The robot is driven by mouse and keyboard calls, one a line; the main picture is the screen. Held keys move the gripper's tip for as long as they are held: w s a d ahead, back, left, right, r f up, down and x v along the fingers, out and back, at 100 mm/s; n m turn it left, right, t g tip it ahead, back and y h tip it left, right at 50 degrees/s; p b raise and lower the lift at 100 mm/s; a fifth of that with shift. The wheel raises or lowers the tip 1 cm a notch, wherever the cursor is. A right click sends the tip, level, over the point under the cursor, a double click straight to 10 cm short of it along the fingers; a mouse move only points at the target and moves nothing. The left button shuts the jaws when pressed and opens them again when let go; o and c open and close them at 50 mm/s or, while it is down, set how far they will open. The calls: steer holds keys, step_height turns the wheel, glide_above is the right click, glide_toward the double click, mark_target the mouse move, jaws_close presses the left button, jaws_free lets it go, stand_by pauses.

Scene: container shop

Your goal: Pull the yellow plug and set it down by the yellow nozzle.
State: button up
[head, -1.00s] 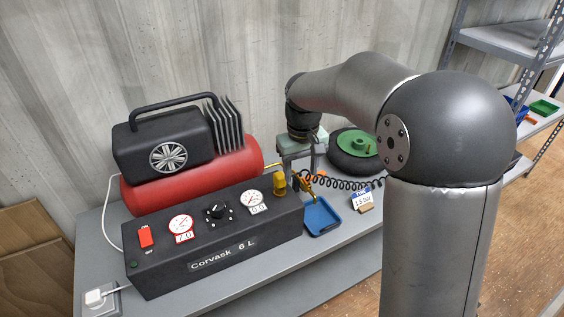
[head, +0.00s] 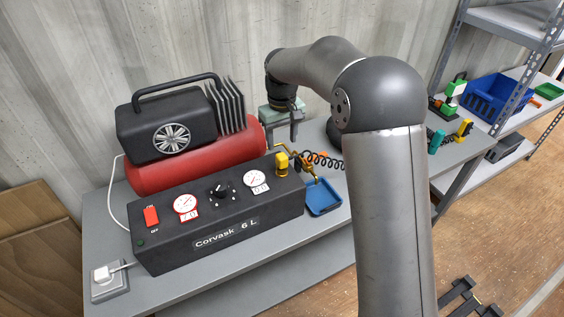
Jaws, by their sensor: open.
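The yellow plug (head: 282,164) stands upright at the right end of the black compressor panel (head: 215,225), beside the right gauge. My gripper (head: 293,133) is open, pointing down behind and slightly above the plug, apart from it as far as I can tell. Its jaws look empty, though they are small here. A yellow nozzle-like piece (head: 465,128) stands at the far right of the bench, next to a teal one (head: 436,142). My arm hides part of the bench between them and the plug.
A brass fitting (head: 306,165) and a black coiled hose (head: 325,160) lie just right of the plug. A blue tray (head: 323,197) sits below them. The red tank (head: 195,160) rises behind the panel. A shelf with a blue bin (head: 497,97) stands at right.

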mark_target(282, 156)
step_height(282, 156, down, 8)
steer(key=b, duration=0.5)
steer(key=shift+f, duration=0.1)
stand_by(1.0)
jaws_close()
steer(key=shift+r+p, duration=2.25)
steer(key=shift+r, duration=0.8)
